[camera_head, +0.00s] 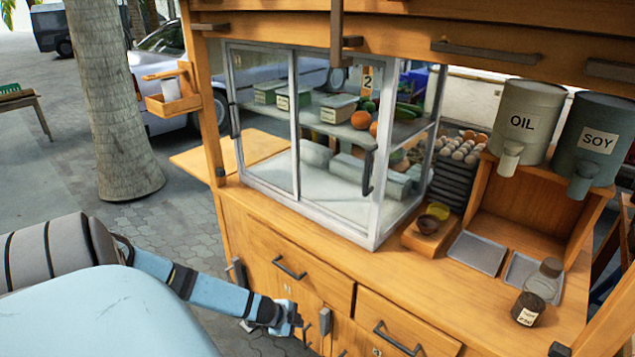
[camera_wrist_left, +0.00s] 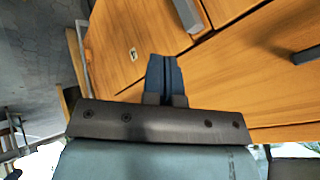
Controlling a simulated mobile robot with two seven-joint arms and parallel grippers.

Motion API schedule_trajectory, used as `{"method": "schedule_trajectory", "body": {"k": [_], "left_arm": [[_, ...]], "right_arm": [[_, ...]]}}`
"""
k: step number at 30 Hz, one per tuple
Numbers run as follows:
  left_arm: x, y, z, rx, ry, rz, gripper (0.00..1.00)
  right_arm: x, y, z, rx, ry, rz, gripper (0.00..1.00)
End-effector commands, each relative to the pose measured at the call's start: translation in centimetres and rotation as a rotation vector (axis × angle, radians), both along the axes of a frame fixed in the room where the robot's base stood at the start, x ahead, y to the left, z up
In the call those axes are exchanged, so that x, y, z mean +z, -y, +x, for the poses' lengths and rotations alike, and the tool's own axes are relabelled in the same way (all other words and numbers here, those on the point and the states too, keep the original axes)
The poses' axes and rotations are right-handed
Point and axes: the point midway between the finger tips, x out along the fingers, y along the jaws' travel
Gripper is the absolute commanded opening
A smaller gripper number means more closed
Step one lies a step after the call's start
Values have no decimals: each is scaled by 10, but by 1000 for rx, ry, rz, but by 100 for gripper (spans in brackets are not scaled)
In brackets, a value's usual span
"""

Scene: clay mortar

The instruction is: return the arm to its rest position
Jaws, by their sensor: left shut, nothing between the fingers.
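My left arm comes in from the left in the head view, light blue with dark bands. Its gripper (camera_head: 292,322) is low, in front of the wooden cart's drawers and door handles. In the left wrist view the left gripper (camera_wrist_left: 165,62) shows its two blue fingers pressed together, with nothing between them. The wooden cart front (camera_wrist_left: 120,40) fills the space beyond the fingers. I cannot tell whether the gripper touches it. My right gripper is not in view.
The cart (camera_head: 320,285) has a glass display case (camera_head: 330,150) on its counter. Drawer handles (camera_head: 289,268) stick out near my left gripper. OIL (camera_head: 527,120) and SOY (camera_head: 597,140) dispensers stand at right. Open paving (camera_head: 185,235) lies left of the cart.

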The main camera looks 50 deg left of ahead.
Motion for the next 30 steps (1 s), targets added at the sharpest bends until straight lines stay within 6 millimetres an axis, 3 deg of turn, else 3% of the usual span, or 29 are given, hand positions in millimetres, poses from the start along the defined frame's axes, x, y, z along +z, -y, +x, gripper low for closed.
{"method": "schedule_trajectory", "body": {"k": [8,11,14,17,21,24,27,30], "left_arm": [[2,1,-2,0,0,-2,0],[1,19,-5,-5,1,-27,0],[2,65,-13,-11,5,-91,0],[11,133,-26,-13,18,-191,0],[46,236,-47,22,52,-353,0],[86,295,-61,80,87,-461,0],[128,332,-73,161,122,-544,0],[165,350,-81,246,157,-598,0]], "right_arm": [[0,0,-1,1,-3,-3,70],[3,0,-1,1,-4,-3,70],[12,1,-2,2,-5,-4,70],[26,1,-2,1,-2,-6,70],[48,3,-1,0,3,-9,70],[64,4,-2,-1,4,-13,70],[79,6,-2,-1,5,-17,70],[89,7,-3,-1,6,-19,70]]}}
